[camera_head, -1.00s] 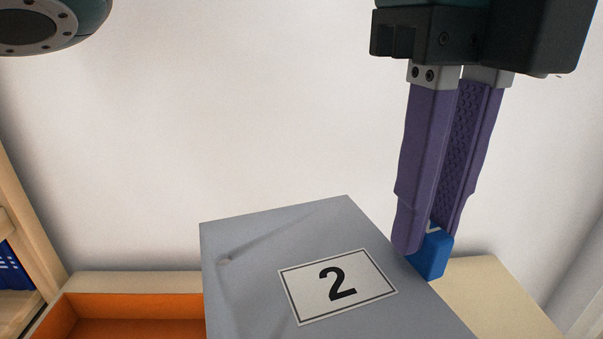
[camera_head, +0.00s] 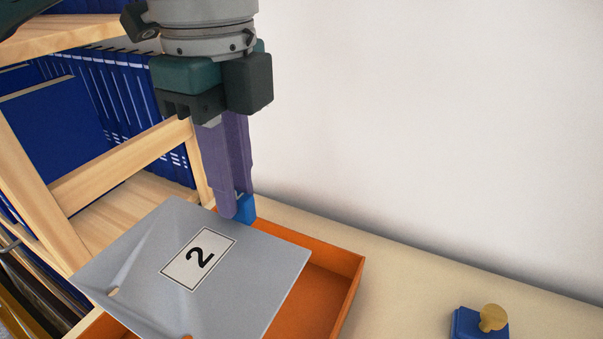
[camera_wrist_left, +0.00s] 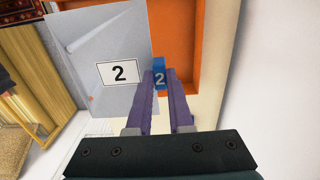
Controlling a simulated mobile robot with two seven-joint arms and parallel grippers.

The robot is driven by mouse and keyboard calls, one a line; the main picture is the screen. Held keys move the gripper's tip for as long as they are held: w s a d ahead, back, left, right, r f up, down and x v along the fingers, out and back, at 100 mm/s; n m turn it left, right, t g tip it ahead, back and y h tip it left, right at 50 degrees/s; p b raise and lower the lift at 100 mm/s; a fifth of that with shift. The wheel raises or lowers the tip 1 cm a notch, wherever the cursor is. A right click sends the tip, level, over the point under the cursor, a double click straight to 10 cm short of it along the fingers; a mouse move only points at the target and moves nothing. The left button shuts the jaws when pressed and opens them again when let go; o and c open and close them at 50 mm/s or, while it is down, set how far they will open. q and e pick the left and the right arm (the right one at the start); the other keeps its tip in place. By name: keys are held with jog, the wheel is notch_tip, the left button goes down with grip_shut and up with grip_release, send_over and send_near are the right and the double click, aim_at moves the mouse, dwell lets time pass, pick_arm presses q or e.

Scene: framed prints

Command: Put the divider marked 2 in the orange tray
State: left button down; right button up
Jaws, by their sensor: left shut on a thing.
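The grey divider (camera_head: 245,283) carries a white label with a black 2. My left gripper (camera_head: 238,208) is shut on its blue tab (camera_head: 246,209), at the divider's far edge in the head view. In the left wrist view the divider (camera_wrist_left: 120,35) reaches left from the purple fingers (camera_wrist_left: 160,92), and the blue tab (camera_wrist_left: 159,72) also bears a 2. The orange tray (camera_head: 345,285) lies below; the divider covers much of it and overhangs its left side. I cannot tell whether the divider touches the tray. My right gripper is not in view.
A wooden shelf (camera_head: 120,168) with rows of blue binders (camera_head: 130,90) stands left of the tray. A blue block with a brass knob (camera_head: 482,322) sits on the pale surface (camera_head: 410,295) at the right. The surface between the tray and this block is clear.

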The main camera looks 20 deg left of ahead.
pick_arm(q)
notch_tip(320, 180, down, 11)
jog(key=shift+r+b, duration=0.1)
jog(key=shift+b, duration=0.85)
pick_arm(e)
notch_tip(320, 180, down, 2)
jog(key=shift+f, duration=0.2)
pick_arm(q)
jog(key=shift+f+b, duration=0.5)
jog(key=shift+f, duration=1.55)
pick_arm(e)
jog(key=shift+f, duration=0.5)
pick_arm(q)
jog(key=shift+f, duration=0.15)
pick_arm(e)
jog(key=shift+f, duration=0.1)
